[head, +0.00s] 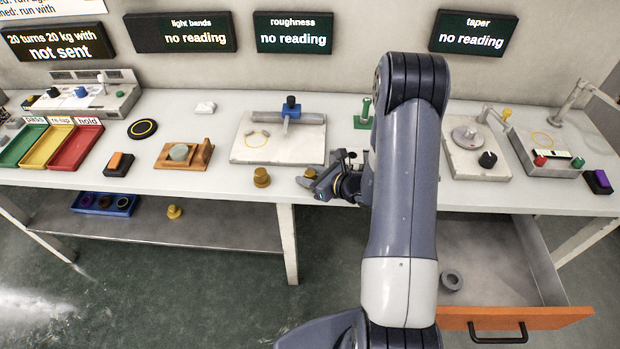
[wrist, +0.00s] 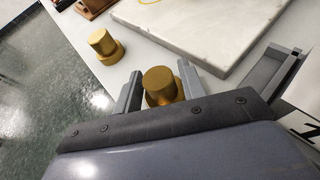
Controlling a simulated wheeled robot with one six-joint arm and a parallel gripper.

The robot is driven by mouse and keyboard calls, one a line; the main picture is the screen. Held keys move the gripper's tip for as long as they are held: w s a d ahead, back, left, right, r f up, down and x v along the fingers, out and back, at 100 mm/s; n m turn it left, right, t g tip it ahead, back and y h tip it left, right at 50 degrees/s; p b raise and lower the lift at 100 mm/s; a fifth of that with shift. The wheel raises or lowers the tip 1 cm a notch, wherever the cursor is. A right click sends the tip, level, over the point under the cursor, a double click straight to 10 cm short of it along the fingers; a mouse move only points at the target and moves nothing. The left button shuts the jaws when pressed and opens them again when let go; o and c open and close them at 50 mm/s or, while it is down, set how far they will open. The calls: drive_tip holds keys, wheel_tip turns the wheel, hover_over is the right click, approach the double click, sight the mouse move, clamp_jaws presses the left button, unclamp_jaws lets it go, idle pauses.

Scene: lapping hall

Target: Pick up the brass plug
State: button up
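Two brass plugs with wide round bases stand upright near the table's front edge. One plug (head: 261,177) stands alone to the left; it also shows in the wrist view (wrist: 103,45). The other plug (head: 310,173) is at my gripper (head: 318,184). In the wrist view this plug (wrist: 160,84) stands between two grey finger pieces of my gripper (wrist: 160,88), which hide part of its base. The fingers look open, with no clear grip on it. A third, similar brass piece (head: 174,212) sits on the lower shelf.
A pale stone plate (head: 245,152) with a blue-topped stand lies just behind the plugs. A wooden block holder (head: 170,163) is to the left. An orange-fronted drawer (head: 560,318) stands open at the lower right, holding a grey ring (head: 452,281).

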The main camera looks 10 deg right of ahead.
sight(310, 173)
clamp_jaws()
drive_tip(key=shift+r, duration=0.1)
idle(0.3)
drive_tip(key=shift+r, duration=4.9)
